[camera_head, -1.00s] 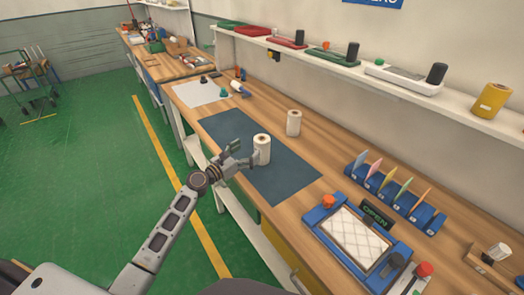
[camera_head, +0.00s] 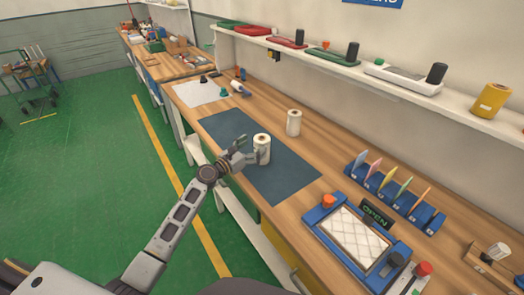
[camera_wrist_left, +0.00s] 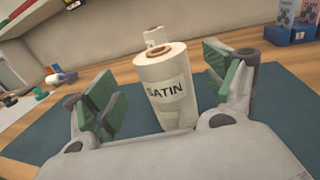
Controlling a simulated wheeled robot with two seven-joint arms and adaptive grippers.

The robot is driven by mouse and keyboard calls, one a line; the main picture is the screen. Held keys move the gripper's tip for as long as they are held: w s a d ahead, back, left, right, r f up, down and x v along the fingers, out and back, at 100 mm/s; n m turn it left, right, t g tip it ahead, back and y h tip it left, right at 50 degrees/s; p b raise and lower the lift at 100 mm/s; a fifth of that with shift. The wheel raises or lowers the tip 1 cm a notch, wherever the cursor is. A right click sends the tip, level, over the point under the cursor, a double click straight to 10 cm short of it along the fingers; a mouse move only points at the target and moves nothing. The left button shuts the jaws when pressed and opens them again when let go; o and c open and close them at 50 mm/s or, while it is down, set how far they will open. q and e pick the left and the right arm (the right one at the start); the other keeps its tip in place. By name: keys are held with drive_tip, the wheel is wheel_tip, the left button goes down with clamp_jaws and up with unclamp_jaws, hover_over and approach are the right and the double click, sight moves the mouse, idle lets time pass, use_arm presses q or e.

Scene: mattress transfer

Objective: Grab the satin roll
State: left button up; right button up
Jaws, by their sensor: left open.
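The satin roll (camera_head: 262,150) stands upright on the dark blue mat (camera_head: 285,181). My left gripper (camera_head: 249,151) is open at the near side of the roll, low over the mat. In the left wrist view its green-padded fingers (camera_wrist_left: 165,84) are on either side of the roll, with a gap showing on each side. My right gripper is not in view.
A second white roll (camera_head: 293,123) stands behind, on the wooden bench (camera_head: 330,150). A blue tray with a quilted pad (camera_head: 355,238) and a blue card rack (camera_head: 395,195) are to the right. A shelf (camera_head: 340,72) runs above the bench.

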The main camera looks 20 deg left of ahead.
sight(262, 141)
use_arm(q)
drive_tip(key=shift+x, duration=2)
drive_tip(key=shift+w+d+r, duration=0.1)
drive_tip(key=shift+w+d, duration=0.25)
drive_tip(key=c, duration=1.3)
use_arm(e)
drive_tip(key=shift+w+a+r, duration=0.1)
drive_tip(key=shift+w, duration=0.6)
